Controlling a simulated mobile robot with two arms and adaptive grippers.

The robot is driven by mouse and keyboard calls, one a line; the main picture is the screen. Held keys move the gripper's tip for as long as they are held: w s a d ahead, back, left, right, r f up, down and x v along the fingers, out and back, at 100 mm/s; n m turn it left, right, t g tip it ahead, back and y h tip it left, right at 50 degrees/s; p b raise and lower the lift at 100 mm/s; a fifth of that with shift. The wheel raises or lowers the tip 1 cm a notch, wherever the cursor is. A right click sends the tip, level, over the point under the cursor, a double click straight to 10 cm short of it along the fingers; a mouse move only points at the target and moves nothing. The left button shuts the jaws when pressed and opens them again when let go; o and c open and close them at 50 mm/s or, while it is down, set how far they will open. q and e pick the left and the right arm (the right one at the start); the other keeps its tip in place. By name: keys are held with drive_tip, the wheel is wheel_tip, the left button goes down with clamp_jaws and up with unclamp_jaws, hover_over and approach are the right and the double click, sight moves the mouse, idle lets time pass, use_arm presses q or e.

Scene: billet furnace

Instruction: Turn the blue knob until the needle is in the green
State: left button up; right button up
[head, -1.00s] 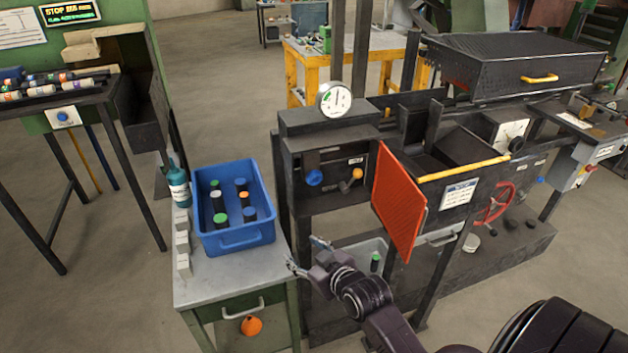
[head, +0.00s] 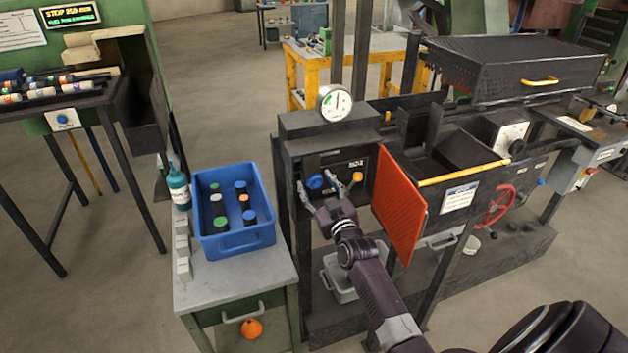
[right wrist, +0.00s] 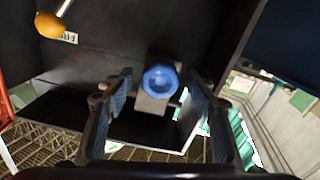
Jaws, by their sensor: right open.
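The blue knob (head: 315,182) is on the dark front panel of the furnace. In the right wrist view the knob (right wrist: 160,80) sits between and beyond the fingers. My right gripper (head: 318,190) is open in front of the panel, its fingers on either side of the knob's line; in the right wrist view the gripper (right wrist: 158,105) holds nothing. The round white gauge (head: 335,102) stands on top of the panel housing. Its dark needle points about straight up, and a small green patch shows at the dial's left. My left gripper is out of view.
An orange-tipped lever (head: 357,176) is right of the knob; its orange end also shows in the right wrist view (right wrist: 50,25). A red mesh door (head: 400,205) stands close to the right of my arm. A blue crate (head: 235,243) sits on the bench at left.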

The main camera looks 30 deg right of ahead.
drive_tip(key=shift+x, duration=0.9)
drive_tip(key=c, duration=1.2)
drive_tip(key=shift+o, duration=0.2)
drive_tip(key=shift+m, duration=0.3)
drive_tip(key=m, duration=0.4)
drive_tip(key=shift+m+p, duration=0.3)
drive_tip(key=m, duration=0.4)
drive_tip(key=shift+m, duration=0.4)
